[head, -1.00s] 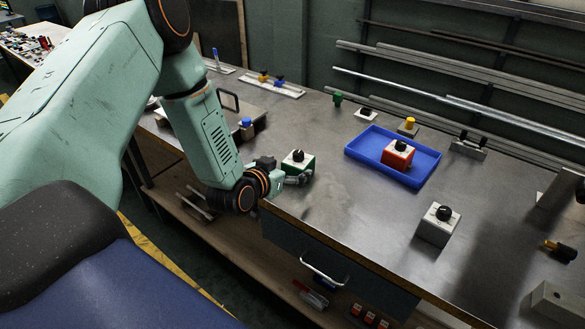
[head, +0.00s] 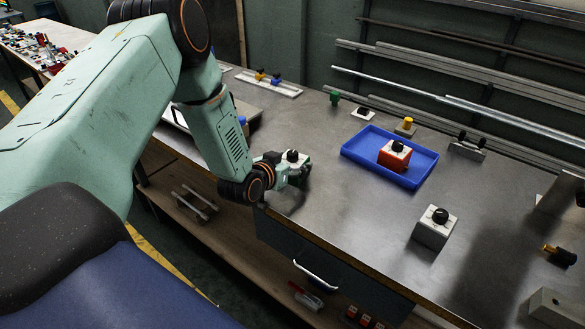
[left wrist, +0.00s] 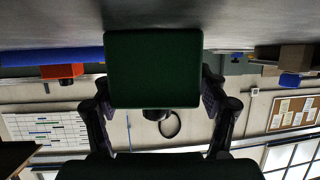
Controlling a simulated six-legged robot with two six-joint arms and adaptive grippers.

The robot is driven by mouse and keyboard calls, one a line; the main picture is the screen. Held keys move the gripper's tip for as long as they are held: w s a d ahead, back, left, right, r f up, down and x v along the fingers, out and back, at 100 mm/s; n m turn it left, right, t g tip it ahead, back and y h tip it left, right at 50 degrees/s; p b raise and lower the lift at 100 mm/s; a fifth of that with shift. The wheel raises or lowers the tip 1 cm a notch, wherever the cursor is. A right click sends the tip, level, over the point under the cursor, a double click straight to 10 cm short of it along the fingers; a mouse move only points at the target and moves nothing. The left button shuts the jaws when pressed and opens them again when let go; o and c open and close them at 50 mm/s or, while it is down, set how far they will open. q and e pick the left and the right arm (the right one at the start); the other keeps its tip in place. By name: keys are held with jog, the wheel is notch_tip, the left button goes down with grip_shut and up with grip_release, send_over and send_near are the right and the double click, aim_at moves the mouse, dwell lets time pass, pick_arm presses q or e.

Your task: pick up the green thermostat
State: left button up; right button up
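The green thermostat (head: 294,159), a box with a pale top face and a black knob, is near the table's front edge in the head view. My left gripper (head: 296,173) is at it, with fingers along its sides. In the left wrist view, which is upside down, the thermostat's dark green side (left wrist: 153,68) fills the middle. The left gripper's fingers (left wrist: 156,92) sit against its two sides and look shut on it. Whether its base touches the table is unclear. My right gripper is not seen.
The metal table (head: 335,205) is mostly clear in the middle. A blue tray (head: 424,176) holds a red thermostat (head: 394,155). A grey-white thermostat (head: 433,232) stands to the right. Small knobbed parts and metal rails line the back.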

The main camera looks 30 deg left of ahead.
pick_arm(q)
jog(key=shift+s+d+r, duration=0.15)
jog(key=shift+d+r, duration=0.1)
jog(key=shift+d, duration=0.1)
jog(key=c, duration=0.4)
jog(key=shift+w+a+f, duration=0.15)
jog(key=shift+w+a, duration=0.05)
jog(key=c, duration=0.4)
jog(key=shift+s, duration=0.15)
jog(key=shift+c, duration=0.2)
